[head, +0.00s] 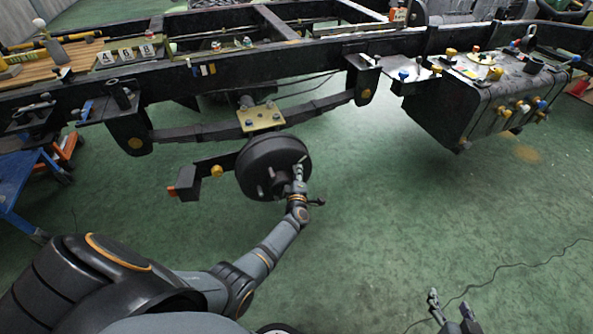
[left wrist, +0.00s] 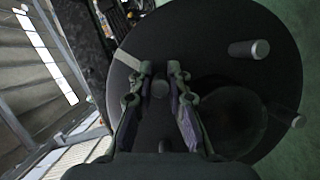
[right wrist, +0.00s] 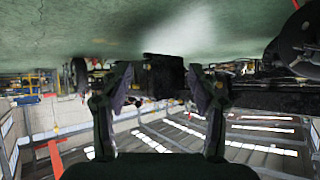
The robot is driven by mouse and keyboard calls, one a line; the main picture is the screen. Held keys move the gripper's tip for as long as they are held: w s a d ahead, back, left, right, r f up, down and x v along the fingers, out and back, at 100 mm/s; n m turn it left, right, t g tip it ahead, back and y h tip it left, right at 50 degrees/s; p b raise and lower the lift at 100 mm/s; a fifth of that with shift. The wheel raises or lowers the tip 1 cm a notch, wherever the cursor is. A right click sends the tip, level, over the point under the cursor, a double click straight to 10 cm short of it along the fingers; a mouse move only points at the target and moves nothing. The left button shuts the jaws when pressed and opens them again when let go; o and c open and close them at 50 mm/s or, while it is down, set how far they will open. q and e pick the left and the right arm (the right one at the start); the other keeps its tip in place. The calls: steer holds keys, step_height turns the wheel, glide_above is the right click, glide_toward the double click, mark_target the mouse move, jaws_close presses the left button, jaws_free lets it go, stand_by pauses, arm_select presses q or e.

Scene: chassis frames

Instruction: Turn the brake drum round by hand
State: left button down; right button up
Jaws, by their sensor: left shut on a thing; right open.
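The brake drum (head: 270,163) is a dark round drum with protruding studs, mounted below the leaf spring on the chassis frame. It fills much of the left wrist view (left wrist: 225,50), with a light stripe at its upper left. My left gripper (head: 299,165) is at the drum's right side, shut on a wheel stud (left wrist: 160,89) that shows between its fingers in the left wrist view. Other studs stand free on the drum face. My right gripper (head: 452,302) is open and empty, low at the right, well away from the drum; its spread fingers show in the right wrist view (right wrist: 160,88).
The black chassis frame (head: 215,73) runs across above the drum, with the leaf spring (head: 330,103) under it. A bracket with an orange end (head: 187,184) is left of the drum. A black tank (head: 480,100) hangs at the right. A cable lies on the otherwise clear green floor.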

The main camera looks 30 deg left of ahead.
arm_select(q)
steer(key=shift+w+d+f+m, duration=0.1)
steer(key=shift+d+f+m, duration=0.1)
steer(key=shift+f+m, duration=0.2)
arm_select(e)
steer(key=s+f+g, duration=0.3)
steer(key=s+f, duration=0.2)
steer(key=shift+s+a+f, duration=0.15)
steer(key=shift+a+f, duration=0.05)
steer(key=shift+a, duration=0.05)
arm_select(q)
steer(key=c, duration=1.6)
jaws_free()
steer(key=shift+o, duration=0.2)
steer(key=shift+r+p, duration=0.1)
steer(key=shift+p, duration=0.2)
steer(key=v, duration=1.2)
steer(key=shift+w+r, duration=0.1)
steer(key=shift+r, duration=0.05)
